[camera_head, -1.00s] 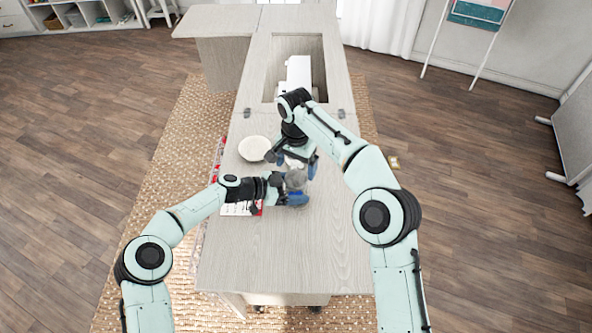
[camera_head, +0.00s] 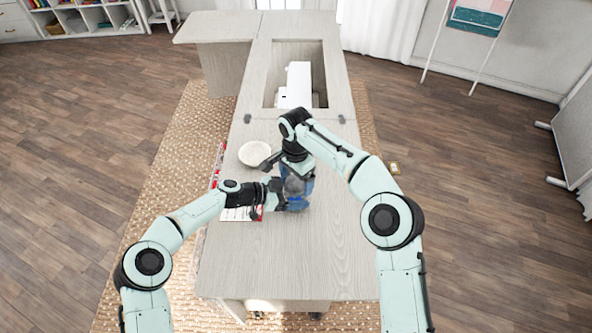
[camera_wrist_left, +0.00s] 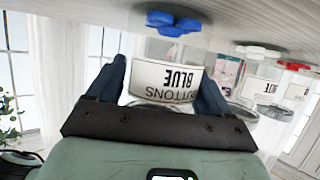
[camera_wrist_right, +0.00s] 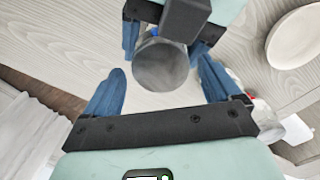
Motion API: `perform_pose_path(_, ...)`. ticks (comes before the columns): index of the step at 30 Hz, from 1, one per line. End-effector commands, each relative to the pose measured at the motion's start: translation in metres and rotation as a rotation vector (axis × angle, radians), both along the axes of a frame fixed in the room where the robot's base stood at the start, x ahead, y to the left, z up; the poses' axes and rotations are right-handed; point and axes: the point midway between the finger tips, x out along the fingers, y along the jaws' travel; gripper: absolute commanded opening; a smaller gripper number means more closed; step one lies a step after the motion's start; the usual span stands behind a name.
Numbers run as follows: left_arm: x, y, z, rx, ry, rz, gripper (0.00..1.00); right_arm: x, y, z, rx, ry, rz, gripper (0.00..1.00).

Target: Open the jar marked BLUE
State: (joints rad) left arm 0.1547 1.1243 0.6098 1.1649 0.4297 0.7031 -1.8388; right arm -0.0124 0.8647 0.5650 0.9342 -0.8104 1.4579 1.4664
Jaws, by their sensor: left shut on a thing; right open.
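The jar marked BLUE (camera_wrist_left: 168,80) is clear, with blue buttons and a label that appears upside down in the left wrist view. In the head view the jar (camera_head: 298,204) stands on the cabinet top. My left gripper (camera_head: 287,196) is shut on its side. My right gripper (camera_head: 298,178) is open, pointing down above the jar. In the right wrist view, the round grey lid (camera_wrist_right: 160,66) is on the jar, between and beyond the open fingers of my right gripper (camera_wrist_right: 161,82). The fingers appear apart from the lid. The left gripper partly hides the jar.
A white plate (camera_head: 255,153) lies behind and left of the jar. Other jars (camera_wrist_left: 268,88) with labels stand near it. A white sewing machine (camera_head: 297,85) sits in the cabinet's recess. The front of the cabinet top (camera_head: 285,260) is clear.

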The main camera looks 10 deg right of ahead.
Motion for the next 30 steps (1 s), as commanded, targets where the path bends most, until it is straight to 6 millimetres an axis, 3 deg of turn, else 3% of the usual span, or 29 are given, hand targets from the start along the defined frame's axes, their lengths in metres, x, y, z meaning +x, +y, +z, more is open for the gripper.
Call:
perform_pose_path(11, 0.0000, -0.0001, 0.0003, 0.000, 0.000, 0.000, 0.00, 0.0001, 0.0000, -0.0063, 0.001, -0.001, 0.000, 0.87)
perform_pose_path(16, 0.0001, -0.0001, 0.0003, 0.000, 0.000, 0.000, 0.00, 0.0000, -0.0001, -0.0062, 0.000, 0.000, 0.000, 0.32)
perform_pose_path(23, 0.0004, 0.0002, 0.0003, 0.000, 0.001, 0.001, 0.00, -0.0002, 0.0000, -0.0059, 0.000, 0.000, 0.027, 0.31)
perform_pose_path(30, 0.0008, 0.0005, 0.0001, 0.000, 0.000, 0.002, 0.00, -0.0003, -0.0002, -0.0054, 0.001, 0.000, 0.270, 0.31)
